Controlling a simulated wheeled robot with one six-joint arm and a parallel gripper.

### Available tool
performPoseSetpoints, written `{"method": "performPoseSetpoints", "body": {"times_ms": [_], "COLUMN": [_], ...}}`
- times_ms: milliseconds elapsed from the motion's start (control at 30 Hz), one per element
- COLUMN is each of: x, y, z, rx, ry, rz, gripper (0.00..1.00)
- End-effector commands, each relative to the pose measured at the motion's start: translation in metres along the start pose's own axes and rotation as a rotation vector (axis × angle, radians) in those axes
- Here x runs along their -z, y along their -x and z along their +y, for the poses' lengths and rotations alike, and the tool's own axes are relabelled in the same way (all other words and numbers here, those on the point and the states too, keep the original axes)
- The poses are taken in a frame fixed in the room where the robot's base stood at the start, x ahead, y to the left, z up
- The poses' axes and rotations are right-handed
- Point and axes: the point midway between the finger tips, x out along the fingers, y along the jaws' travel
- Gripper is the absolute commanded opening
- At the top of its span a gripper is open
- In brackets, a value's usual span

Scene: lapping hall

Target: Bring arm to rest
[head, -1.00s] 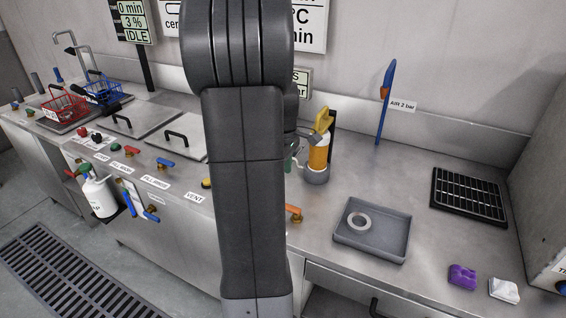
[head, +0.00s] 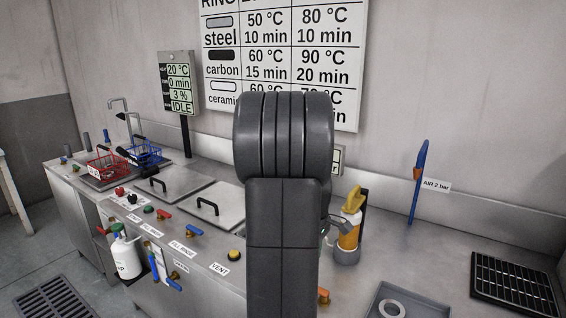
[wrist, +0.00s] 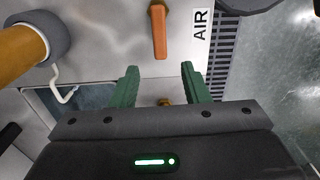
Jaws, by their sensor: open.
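My arm stands upright in the middle of the head view and hides part of the bench behind it. My gripper (wrist: 161,88) shows in the wrist view with its two green fingers apart and nothing between them. An orange valve handle (wrist: 159,28) beside an AIR label lies beyond the fingertips in that view. The gripper is mostly hidden behind the arm in the head view.
A steel bench (head: 425,255) runs along the wall. It carries a grey tray with a ring (head: 391,308), a black grid rack (head: 515,283), a yellow-topped bottle (head: 350,222), lidded tanks (head: 218,203) and red and blue baskets (head: 145,152). A white bottle (head: 125,255) hangs at the front.

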Motion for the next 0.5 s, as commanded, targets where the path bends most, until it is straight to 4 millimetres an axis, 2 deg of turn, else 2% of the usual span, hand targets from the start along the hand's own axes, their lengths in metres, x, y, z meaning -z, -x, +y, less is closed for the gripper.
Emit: {"method": "performPoseSetpoints", "body": {"times_ms": [100,300,500], "x": [-0.001,-0.001,-0.001], "y": [-0.026,-0.062,-0.085], "z": [-0.001,-0.001,-0.001], "rx": [0.005,0.005,0.003], "ry": [-0.001,-0.001,-0.002], "rz": [-0.003,-0.002,-0.001], "gripper": [0.42,0.42,0.42]}}
